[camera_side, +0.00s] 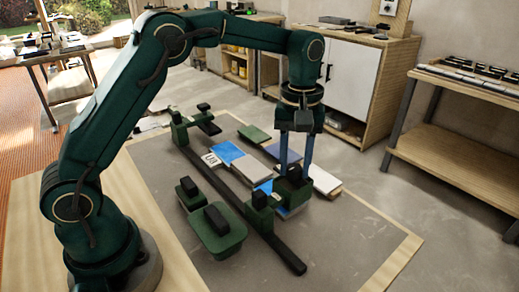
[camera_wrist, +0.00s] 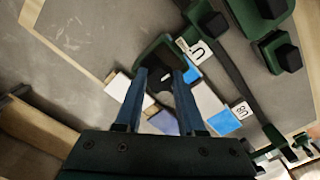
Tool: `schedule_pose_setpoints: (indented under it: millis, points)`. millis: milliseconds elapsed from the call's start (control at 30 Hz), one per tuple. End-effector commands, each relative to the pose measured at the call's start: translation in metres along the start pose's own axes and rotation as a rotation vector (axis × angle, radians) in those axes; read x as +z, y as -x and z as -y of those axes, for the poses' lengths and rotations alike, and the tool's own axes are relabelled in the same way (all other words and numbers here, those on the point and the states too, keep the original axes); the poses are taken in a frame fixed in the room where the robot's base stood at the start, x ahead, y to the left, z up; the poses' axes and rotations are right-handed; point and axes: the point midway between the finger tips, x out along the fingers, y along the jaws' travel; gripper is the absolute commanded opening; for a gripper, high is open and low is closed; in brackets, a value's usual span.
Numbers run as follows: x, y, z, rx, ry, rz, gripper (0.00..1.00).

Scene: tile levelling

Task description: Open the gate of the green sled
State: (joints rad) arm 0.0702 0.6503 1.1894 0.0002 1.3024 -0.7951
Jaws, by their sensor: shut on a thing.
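The green sled (camera_side: 259,220) sits on a long dark rail, with a black-topped post on the rail and a green block reaching to the right over the tiles. Its green block also shows in the wrist view (camera_wrist: 160,52). My gripper (camera_side: 296,168) points down over that block. Its two blue fingers (camera_wrist: 160,80) stand on either side of a dark handle (camera_wrist: 154,78) on it and are shut on it. The fingers partly cover the block, so I cannot tell how far the gate stands open.
Blue (camera_side: 226,151), white (camera_side: 250,168), purple (camera_side: 287,154) and green (camera_side: 253,133) tiles lie around the rail (camera_side: 215,180). Another green piece (camera_side: 180,133) stands at the rail's far end. Two green blocks with black knobs, small (camera_side: 188,200) and large (camera_side: 222,245), stand left of the rail.

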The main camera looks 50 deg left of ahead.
Motion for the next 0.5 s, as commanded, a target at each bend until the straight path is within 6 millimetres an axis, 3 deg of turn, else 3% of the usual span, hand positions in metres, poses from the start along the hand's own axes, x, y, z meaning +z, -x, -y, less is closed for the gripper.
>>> schedule_pose_setpoints:
  millis: [500]
  points:
    - [-0.0005,0.0011,-0.0004,0.002,-0.418,-0.001,0.00]
